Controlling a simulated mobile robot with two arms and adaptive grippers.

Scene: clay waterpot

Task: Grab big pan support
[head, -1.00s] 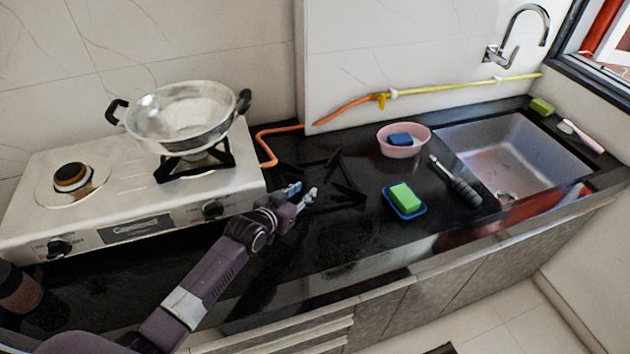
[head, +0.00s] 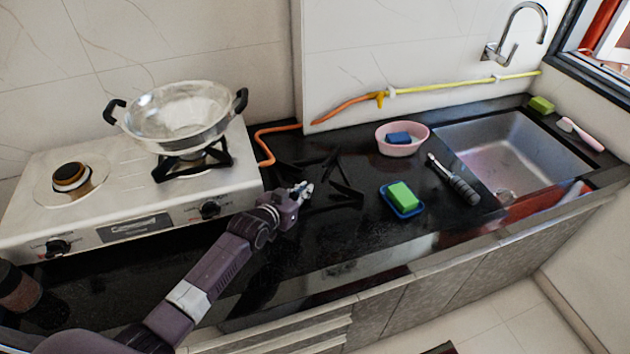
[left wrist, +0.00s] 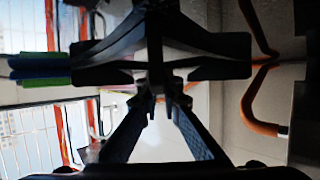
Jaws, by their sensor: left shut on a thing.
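The big pan support (head: 345,191) is a black, several-armed frame on the black counter, right of the stove. It is hard to make out against the dark surface. My left gripper (head: 303,189) is shut on its near left part. In the left wrist view the pan support (left wrist: 205,70) spans the upper middle, with its near bar between the fingertips of my left gripper (left wrist: 165,103). I cannot tell whether the support is lifted clear of the counter. My right gripper is not in view.
A metal pan (head: 180,117) stands on the left stove's (head: 130,200) right burner. An orange hose (head: 265,148) runs behind the support. Right of it are a green sponge on a blue dish (head: 403,208), a pink bowl (head: 402,149), a dark-handled tool (head: 463,188) and the sink (head: 515,155).

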